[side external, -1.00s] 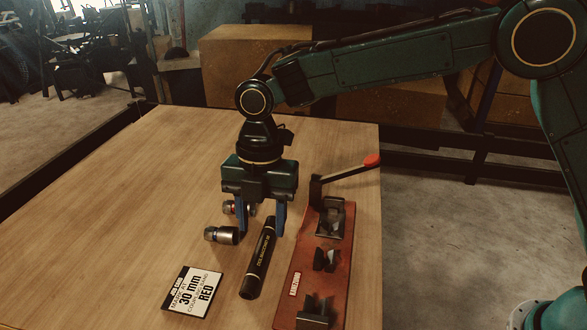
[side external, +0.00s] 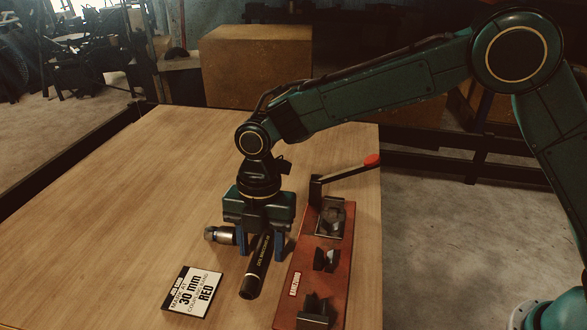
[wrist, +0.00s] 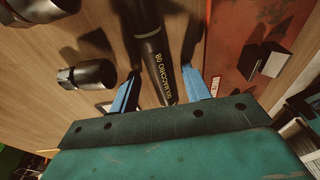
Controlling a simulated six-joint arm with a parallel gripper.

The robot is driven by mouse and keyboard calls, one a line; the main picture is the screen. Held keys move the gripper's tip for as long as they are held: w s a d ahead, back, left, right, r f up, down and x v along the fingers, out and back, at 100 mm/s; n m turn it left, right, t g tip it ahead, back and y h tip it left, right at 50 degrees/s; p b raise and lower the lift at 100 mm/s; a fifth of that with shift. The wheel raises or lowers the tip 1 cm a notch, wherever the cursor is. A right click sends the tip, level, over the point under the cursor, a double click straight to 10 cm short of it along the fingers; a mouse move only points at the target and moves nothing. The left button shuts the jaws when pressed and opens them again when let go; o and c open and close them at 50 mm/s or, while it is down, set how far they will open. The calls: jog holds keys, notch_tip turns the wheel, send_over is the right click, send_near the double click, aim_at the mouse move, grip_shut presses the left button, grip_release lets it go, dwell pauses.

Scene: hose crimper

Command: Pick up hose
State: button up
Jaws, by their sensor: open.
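The black hose (side external: 257,267) with yellow lettering lies on the wooden table, to the left of the red crimper base. It also shows in the wrist view (wrist: 150,50), running up from between the fingers. My gripper (side external: 261,253) is open and low over the hose's far part, with one blue finger on each side of it. In the wrist view the two blue fingertips (wrist: 163,83) flank the hose with small gaps. The far end of the hose is hidden behind my gripper in the side view.
The red crimper base (side external: 335,265) with a red-tipped lever (side external: 371,160) and metal dies stands close to the right. A metal fitting (side external: 221,234) lies close to the left; a second shows in the wrist view (wrist: 42,8). A label card (side external: 193,291) lies front left. The table's left side is clear.

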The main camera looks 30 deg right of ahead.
aim_at(263, 248)
jog(key=shift+c, duration=0.5)
grip_shut()
jog(key=shift+r, duration=0.15)
notch_tip(263, 248, up, 10)
dwell(0.5)
jog(key=shift+s+d, duration=0.1)
dwell(0.5)
jog(key=s+d+r, duration=0.1)
jog(key=s+d, duration=0.5)
jog(key=s, duration=0.3)
jog(key=shift+s+r, duration=0.25)
jog(key=shift+r, duration=0.1)
